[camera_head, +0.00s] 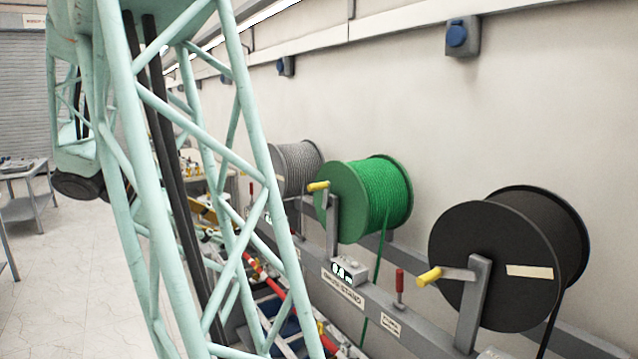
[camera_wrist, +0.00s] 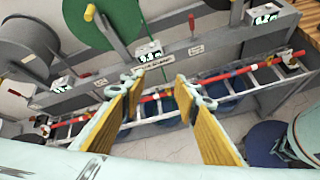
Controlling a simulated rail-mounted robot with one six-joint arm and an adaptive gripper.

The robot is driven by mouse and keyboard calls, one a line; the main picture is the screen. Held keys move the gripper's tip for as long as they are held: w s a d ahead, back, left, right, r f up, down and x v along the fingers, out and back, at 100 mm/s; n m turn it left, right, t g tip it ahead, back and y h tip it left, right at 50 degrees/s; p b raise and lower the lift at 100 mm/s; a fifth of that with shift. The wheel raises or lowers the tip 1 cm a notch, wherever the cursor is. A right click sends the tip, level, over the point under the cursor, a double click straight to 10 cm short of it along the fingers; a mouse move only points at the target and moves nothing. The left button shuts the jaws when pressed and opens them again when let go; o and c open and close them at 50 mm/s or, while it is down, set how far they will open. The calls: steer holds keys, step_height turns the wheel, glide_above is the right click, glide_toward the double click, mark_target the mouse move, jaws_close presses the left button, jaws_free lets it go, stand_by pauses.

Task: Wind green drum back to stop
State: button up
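The green drum (camera_head: 378,197) sits on the drum stand between a grey drum and a black drum. Green rope is wound on it and hangs down from it. Its crank has a yellow handle (camera_head: 318,186) on the near side. A small counter box (camera_head: 345,271) with a lit display is mounted below; I cannot read its digits surely. In the wrist view part of the green drum (camera_wrist: 102,22) shows at the top. My gripper (camera_wrist: 160,84) is open, its two yellow-padded fingers apart and nothing held between them, below the drum in the picture. The head view does not show it.
The black drum (camera_head: 505,258) with its yellow crank handle (camera_head: 429,277) stands at right, the grey drum (camera_head: 297,166) behind at left. A red-handled pin (camera_head: 399,284) rises from the stand rail. Floor at left is open.

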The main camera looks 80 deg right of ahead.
steer(key=d+r+n+g+h+p, duration=0.25)
steer(key=d+p, duration=0.25)
steer(key=d, duration=1.3)
steer(key=n+g+h+p, duration=0.2)
steer(key=n+g+p, duration=0.1)
steer(key=p, duration=0.2)
glide_toward(319, 186)
steer(key=shift+w+a+f+t, duration=0.15)
steer(key=shift+w+a, duration=0.2)
steer(key=shift+w, duration=0.35)
steer(key=shift+w+a+t, duration=0.1)
steer(key=shift+w+a, duration=0.3)
steer(key=shift+w, duration=0.3)
steer(key=shift+s, duration=0.1)
steer(key=shift+p+x, duration=1.1)
steer(key=shift+x, duration=5.75)
jaws_close()
